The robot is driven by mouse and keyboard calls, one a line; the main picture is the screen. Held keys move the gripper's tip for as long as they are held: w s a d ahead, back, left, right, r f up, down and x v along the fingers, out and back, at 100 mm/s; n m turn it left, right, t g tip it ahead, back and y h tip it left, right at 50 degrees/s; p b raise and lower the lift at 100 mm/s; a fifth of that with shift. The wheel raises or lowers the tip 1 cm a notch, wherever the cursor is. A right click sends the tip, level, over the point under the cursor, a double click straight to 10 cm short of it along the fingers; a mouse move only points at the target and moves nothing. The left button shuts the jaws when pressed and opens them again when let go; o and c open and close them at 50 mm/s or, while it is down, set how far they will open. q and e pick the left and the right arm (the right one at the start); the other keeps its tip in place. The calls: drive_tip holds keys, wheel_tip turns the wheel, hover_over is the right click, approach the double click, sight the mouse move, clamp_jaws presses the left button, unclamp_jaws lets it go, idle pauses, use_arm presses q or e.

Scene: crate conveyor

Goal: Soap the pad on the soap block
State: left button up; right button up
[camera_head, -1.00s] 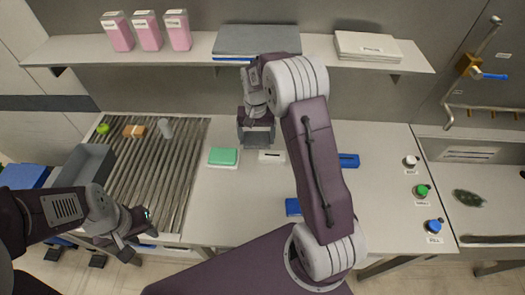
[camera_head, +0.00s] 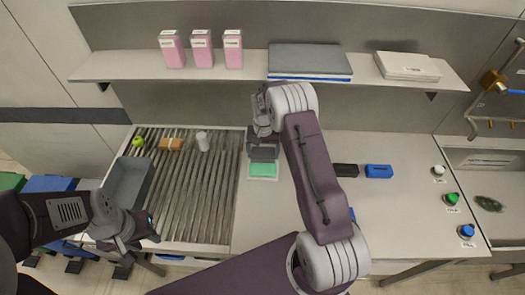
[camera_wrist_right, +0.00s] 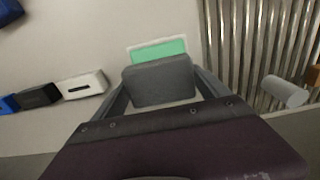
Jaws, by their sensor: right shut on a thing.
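The soap block (camera_head: 263,169) is a flat green slab on a white dish on the table, just right of the roller conveyor. It also shows in the right wrist view (camera_wrist_right: 160,50). My right gripper (camera_head: 264,145) is shut on a dark grey pad (camera_wrist_right: 158,82), held between its two fingers. The pad, also in the head view (camera_head: 263,153), is at the far side of the soap block and overlaps part of it in the wrist view. I cannot tell if they touch. My left gripper (camera_head: 140,233) is by the conveyor's near left end, its jaws unclear.
A white block (camera_wrist_right: 80,86), a black block (camera_head: 345,170) and a blue block (camera_head: 379,171) stand to the right on the table. A grey crate (camera_head: 150,180) and small items are on the conveyor (camera_head: 205,190). A shelf (camera_head: 250,66) runs above.

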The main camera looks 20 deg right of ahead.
sight(263, 167)
drive_tip(key=shift+a+f+b, duration=0.1)
drive_tip(key=shift+f+b, duration=0.2)
drive_tip(key=shift+f, duration=0.25)
wheel_tip(263, 167, down, 4)
drive_tip(key=b, duration=0.3)
drive_tip(key=shift+f, duration=0.3)
drive_tip(key=shift+f+b, duration=0.5)
idle(1.1)
wheel_tip(263, 167, up, 7)
drive_tip(key=p, duration=0.5)
drive_tip(key=shift+r, duration=0.1)
